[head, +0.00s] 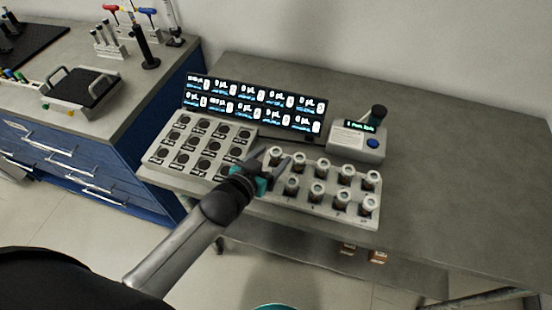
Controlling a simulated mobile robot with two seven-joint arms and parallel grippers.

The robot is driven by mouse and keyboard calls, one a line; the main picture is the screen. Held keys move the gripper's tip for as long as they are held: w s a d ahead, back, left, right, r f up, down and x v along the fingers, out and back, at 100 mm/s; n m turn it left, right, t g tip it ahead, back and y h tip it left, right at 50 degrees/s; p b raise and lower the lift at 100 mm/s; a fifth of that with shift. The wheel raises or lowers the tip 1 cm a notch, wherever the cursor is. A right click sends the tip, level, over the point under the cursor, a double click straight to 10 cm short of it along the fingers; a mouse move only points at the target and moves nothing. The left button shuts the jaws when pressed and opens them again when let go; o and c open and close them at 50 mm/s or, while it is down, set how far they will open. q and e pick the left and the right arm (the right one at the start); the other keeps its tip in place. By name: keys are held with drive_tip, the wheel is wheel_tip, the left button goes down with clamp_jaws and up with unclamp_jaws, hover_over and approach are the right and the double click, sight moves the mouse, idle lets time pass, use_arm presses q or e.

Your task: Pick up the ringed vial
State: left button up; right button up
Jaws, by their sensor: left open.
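Several vials with pale round tops stand upright in two rows in a light rack (325,207) on the bench. One vial (316,190) is near the rack's middle, and another vial (370,180) is at its back right. I cannot tell which vial is ringed. My left gripper (274,159), with teal parts at its base, is open over the rack's left end. Its fingers are close to the back-left vial (275,155); I cannot tell whether they touch it. The gripper hides part of the rack's left end. My right gripper is not in view.
A panel of dark round wells (203,150) lies left of the rack, with a lit display (255,107) behind. A small device (357,140) with a blue button stands behind the rack. The grey bench (450,170) is clear to the right.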

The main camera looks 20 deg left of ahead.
use_arm(q)
drive_tip(key=shift+w+d+f, duration=0.1)
drive_tip(key=shift+w+f, duration=0.05)
drive_tip(key=shift+w, duration=0.2)
clamp_jaws()
idle(0.4)
